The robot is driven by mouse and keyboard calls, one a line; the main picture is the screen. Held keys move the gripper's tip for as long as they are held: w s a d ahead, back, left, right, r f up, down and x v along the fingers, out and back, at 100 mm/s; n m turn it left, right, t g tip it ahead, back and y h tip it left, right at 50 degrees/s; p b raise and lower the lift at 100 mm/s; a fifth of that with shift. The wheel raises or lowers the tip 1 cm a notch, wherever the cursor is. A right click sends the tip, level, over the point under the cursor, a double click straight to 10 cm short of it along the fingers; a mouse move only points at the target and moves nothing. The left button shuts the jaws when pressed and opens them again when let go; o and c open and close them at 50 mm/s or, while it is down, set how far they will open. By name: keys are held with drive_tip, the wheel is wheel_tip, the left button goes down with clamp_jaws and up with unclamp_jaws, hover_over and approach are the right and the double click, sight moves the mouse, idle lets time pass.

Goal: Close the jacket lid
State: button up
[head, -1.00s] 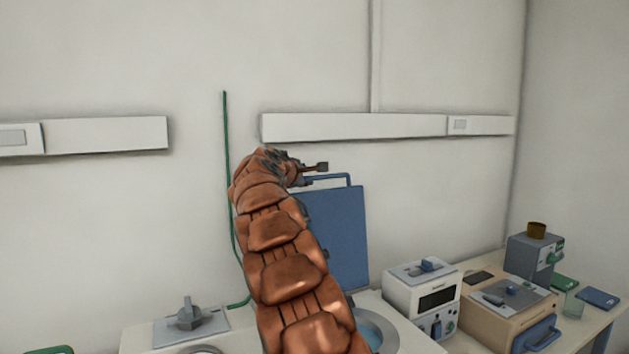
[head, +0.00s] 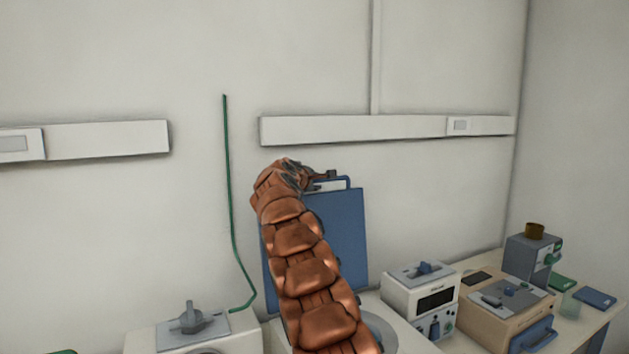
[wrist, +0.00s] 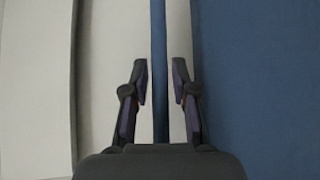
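The jacket lid (head: 340,240) is a blue panel standing upright, raised above a white unit with a round opening. A blue bar handle (head: 349,182) runs along its top edge. My gripper (head: 330,175) is at that handle in the head view, with my arm partly covering the lid. In the wrist view my gripper (wrist: 160,85) is open, its two fingers apart on either side of the blue handle bar (wrist: 159,60), with a gap on both sides. The lid's blue face (wrist: 255,80) fills the right of that view.
A white box device with a display (head: 421,290) and a beige device with a blue handle (head: 508,312) stand to the right. A grey unit with a brown cup (head: 533,252) is farther back. A green hose (head: 232,210) hangs at left. The wall is close behind.

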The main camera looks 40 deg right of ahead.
drive_tip(key=shift+c, duration=0.3)
clamp_jaws()
idle(0.3)
